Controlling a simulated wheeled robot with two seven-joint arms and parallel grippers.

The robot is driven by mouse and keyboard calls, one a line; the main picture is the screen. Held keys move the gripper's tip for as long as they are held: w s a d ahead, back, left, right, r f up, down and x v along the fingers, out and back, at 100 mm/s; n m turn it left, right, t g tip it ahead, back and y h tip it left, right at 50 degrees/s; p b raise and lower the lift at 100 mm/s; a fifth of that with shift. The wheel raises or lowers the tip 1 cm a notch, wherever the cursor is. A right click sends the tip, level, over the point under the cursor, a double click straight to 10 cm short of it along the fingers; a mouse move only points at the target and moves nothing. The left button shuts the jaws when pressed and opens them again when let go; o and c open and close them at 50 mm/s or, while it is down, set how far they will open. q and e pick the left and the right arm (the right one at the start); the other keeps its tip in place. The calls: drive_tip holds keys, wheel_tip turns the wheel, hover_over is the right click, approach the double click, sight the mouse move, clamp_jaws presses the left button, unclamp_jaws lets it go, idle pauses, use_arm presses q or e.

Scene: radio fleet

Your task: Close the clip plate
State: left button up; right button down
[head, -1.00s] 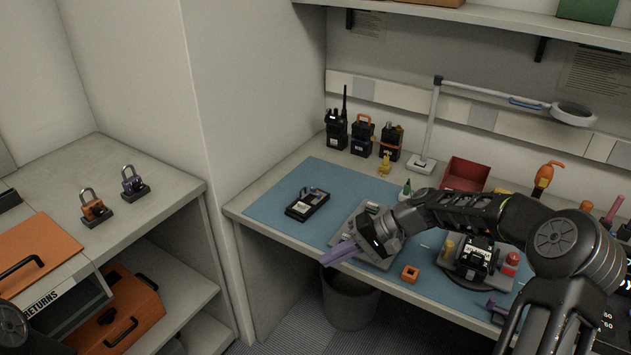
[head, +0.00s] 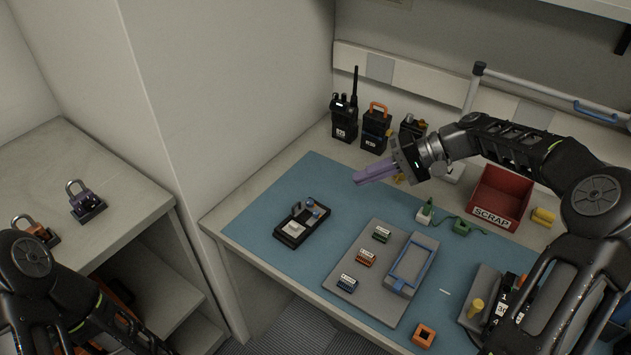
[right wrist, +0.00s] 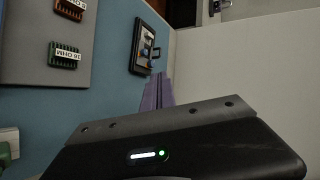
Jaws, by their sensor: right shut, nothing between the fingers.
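A small black fixture (head: 290,231) lies on the left part of the blue mat. Small blue and metallic parts stand up from its far end; I take it to hold the clip plate, but cannot make out the plate's angle. It also shows in the right wrist view (right wrist: 138,62). My right gripper (head: 357,179) has purple fingers, shut and empty, pointing left above the mat's back edge, behind and right of the fixture and apart from it. Its fingers also show in the right wrist view (right wrist: 157,78). My left arm is at the lower left; its gripper is out of frame.
Several black radios (head: 376,128) stand behind the mat, close to my right gripper. A grey board (head: 345,262) with small labelled blocks and a blue frame (head: 410,266) lies right of the fixture. A red scrap bin (head: 500,195) is farther right. Bare mat surrounds the fixture.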

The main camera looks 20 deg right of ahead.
sight(311, 210)
use_arm(q)
drive_tip(key=shift+s, duration=0.15)
use_arm(e)
drive_tip(key=shift+s+a, duration=0.1)
drive_tip(key=shift+s, duration=0.1)
drive_tip(key=shift+w, duration=0.1)
